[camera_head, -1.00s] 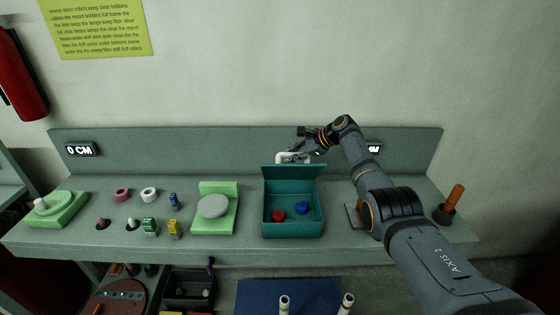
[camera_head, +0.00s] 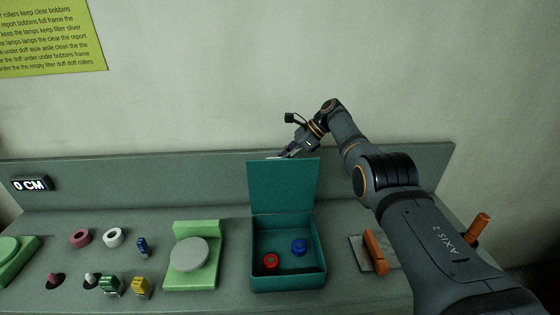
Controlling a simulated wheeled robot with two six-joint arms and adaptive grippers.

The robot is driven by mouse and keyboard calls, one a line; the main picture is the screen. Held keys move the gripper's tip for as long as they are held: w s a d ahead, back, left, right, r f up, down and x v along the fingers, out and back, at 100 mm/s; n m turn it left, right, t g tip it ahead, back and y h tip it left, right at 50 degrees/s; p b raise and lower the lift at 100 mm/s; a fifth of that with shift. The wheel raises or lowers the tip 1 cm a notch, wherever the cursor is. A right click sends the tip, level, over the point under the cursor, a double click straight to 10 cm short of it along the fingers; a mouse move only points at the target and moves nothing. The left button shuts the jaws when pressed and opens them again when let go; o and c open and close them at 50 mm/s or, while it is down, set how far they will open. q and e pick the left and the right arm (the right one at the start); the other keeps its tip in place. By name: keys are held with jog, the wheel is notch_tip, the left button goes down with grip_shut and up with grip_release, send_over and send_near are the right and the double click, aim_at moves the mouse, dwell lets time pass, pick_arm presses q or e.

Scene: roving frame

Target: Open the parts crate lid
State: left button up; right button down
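The teal parts crate (camera_head: 289,277) stands on the grey bench, right of the picture's middle. Its lid (camera_head: 283,185) is raised upright at the back, so the inside shows. A red piece (camera_head: 270,261) and a blue piece (camera_head: 299,247) lie inside. My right gripper (camera_head: 290,153) is at the lid's top edge, partly behind it; its fingertips are partly hidden, and I cannot tell whether they touch the lid or how far apart they are. My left gripper is not in view.
A green stand with a round grey plate (camera_head: 190,254) is left of the crate. An orange-handled tool (camera_head: 376,252) lies on a plate to the right. Several small rings and pegs, including a white ring (camera_head: 113,238), stand further left. The bench's raised back (camera_head: 150,185) runs behind.

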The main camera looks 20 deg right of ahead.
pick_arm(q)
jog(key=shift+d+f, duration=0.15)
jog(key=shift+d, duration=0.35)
pick_arm(e)
jog(key=shift+w+d+f, duration=0.1)
jog(key=shift+w, duration=0.2)
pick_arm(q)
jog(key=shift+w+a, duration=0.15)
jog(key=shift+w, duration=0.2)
pick_arm(e)
jog(key=c, duration=1.3)
grip_release()
jog(key=shift+o, duration=0.2)
